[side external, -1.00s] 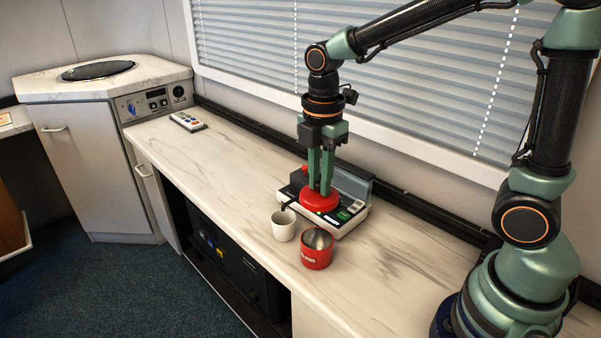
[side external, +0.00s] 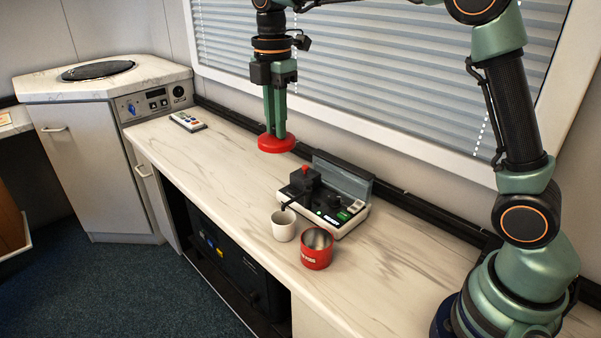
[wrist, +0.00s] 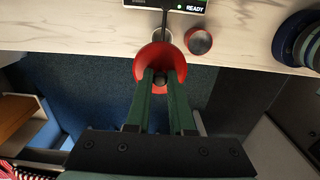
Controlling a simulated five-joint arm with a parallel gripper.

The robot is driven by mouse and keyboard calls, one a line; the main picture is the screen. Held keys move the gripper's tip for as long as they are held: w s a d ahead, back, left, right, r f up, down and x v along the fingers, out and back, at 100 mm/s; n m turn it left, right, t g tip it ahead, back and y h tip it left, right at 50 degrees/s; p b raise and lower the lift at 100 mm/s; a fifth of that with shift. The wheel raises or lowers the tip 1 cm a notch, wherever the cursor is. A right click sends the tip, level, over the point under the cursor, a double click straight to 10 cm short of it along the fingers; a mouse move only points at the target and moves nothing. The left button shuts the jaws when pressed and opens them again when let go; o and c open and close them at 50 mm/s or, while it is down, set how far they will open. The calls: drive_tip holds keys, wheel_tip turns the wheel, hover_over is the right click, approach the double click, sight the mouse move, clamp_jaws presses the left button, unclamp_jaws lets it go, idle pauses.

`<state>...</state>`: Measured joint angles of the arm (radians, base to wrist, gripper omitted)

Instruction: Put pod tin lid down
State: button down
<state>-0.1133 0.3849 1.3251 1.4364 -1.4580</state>
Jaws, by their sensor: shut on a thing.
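The pod tin lid (side external: 277,144) is a round red disc, held level in the air above the counter, left of the coffee machine. It also shows in the wrist view (wrist: 143,66), between and beyond my fingers. My gripper (side external: 275,132) points down and is shut on the lid's knob (wrist: 160,81). The red pod tin (side external: 315,256) stands upright and open on the counter, its metal inside showing, at the front right of the machine. The tin also appears in the wrist view (wrist: 200,44).
A small coffee machine (side external: 338,211) with a dark spout stands on the counter, with a white cup (side external: 283,230) by its spout. A remote control (side external: 188,121) lies farther left. The marble-patterned counter (side external: 215,165) is bare between the remote and the machine.

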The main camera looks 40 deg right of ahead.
hover_over(258, 216)
wheel_tip(258, 216, down, 5)
wheel_tip(258, 216, down, 20)
drive_tip(key=shift+f, duration=0.1)
idle(0.5)
drive_tip(key=shift+f, duration=0.1)
drive_tip(key=c, duration=0.8)
unclamp_jaws()
